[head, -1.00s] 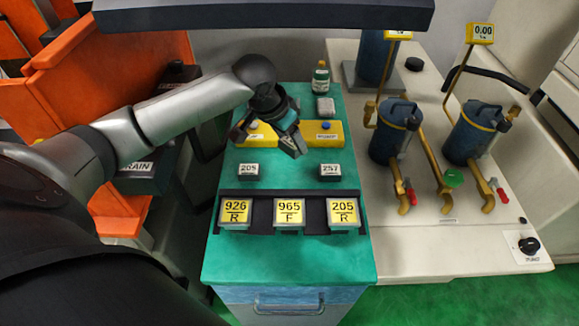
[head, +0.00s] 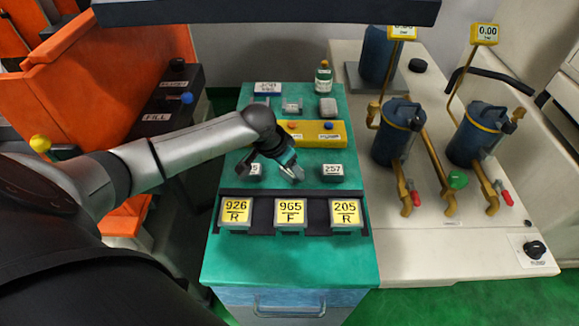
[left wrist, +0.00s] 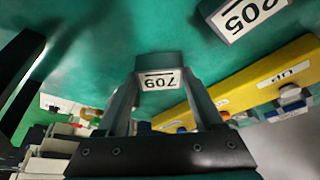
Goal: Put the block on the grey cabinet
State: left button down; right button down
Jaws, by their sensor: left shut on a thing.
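My left gripper (head: 292,172) is over the middle of the teal-topped cabinet (head: 290,262). In the left wrist view its fingers (left wrist: 161,88) are shut on a small dark block (left wrist: 158,63) with a white label reading 709, upside down there. In the head view the block is mostly hidden by the gripper, and I cannot tell its height over the top. The cabinet has a green top and a blue-grey front with a handle. No other thing is clearly a grey cabinet. My right gripper is not in view.
A black rack with yellow-labelled blocks (head: 290,214) stands in front, a yellow button bar (head: 325,134) behind. A bottle (head: 323,78) stands at the back. A pale bench (head: 430,245) with blue canisters is right.

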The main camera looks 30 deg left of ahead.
pick_arm(q)
jog(key=shift+c, duration=0.2)
grip_release()
jog(key=shift+f, duration=0.1)
jog(key=shift+r, duration=0.35)
jog(key=p+v, duration=1.1)
jog(key=p, duration=0.4)
jog(key=shift+s+r, duration=0.3)
jog(key=shift+a, duration=0.1)
